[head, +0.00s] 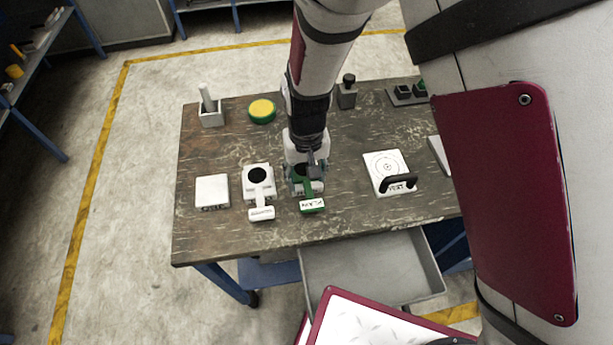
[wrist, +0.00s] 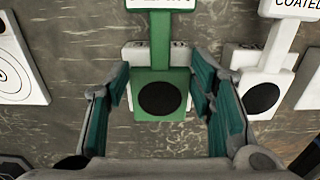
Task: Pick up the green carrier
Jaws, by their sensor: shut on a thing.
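The green carrier (head: 313,206) is a flat green piece with a black round spot and a handle tab with a white label. It is on the wooden table at the front middle, partly hidden by my gripper (head: 305,181) in the head view. I cannot tell whether the carrier is clear of this block.
A white carrier (head: 261,213) with a black spot stands just left. A white square block (head: 212,191) is further left. A white plate with a black handle (head: 385,165) lies right. Behind are a yellow-green disc (head: 262,110) and a grey holder (head: 211,117). An open drawer (head: 350,287) juts out in front.

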